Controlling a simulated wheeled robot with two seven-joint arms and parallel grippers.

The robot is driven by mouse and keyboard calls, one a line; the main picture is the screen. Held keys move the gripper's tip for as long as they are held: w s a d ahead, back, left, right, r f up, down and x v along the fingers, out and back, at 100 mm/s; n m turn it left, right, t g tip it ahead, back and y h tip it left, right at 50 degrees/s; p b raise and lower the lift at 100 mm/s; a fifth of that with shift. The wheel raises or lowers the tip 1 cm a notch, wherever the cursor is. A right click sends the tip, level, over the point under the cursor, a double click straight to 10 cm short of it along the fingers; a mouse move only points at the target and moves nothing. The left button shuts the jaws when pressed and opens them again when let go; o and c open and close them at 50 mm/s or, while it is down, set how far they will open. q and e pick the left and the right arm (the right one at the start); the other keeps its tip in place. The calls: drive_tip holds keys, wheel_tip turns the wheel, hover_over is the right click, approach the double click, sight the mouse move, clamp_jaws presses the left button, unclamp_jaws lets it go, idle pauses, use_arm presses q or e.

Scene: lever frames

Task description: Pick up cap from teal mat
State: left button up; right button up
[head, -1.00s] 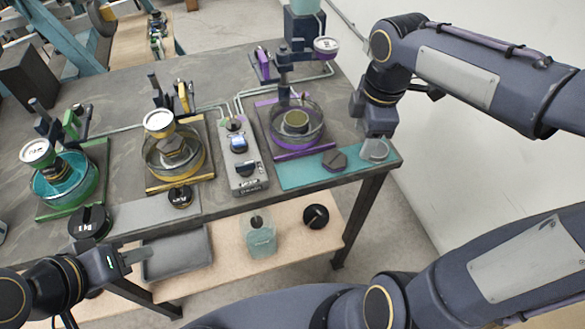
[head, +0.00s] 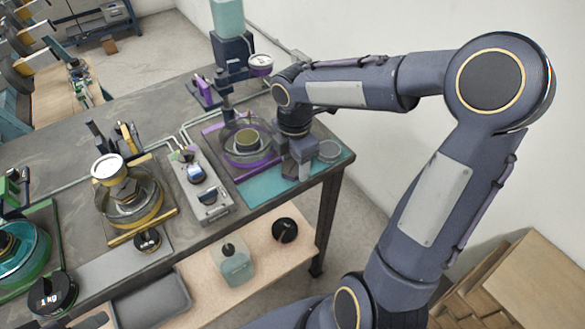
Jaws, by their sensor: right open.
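The teal mat (head: 262,189) lies at the right front corner of the grey table. My right gripper (head: 293,173) points down over the mat, with its fingers low near the surface. It is open. The dark cap that showed on the mat a second ago is now hidden behind or between the fingers, so I cannot tell whether they touch it. My left gripper is not clearly in view.
A purple-framed station with a glass bowl (head: 247,143) stands just behind the mat. A grey control box (head: 203,187) is to its left. A bottle (head: 235,265) and a black round knob (head: 285,230) are on the lower shelf.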

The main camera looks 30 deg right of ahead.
drive_tip(key=c, duration=0.8)
drive_tip(key=shift+r, duration=0.2)
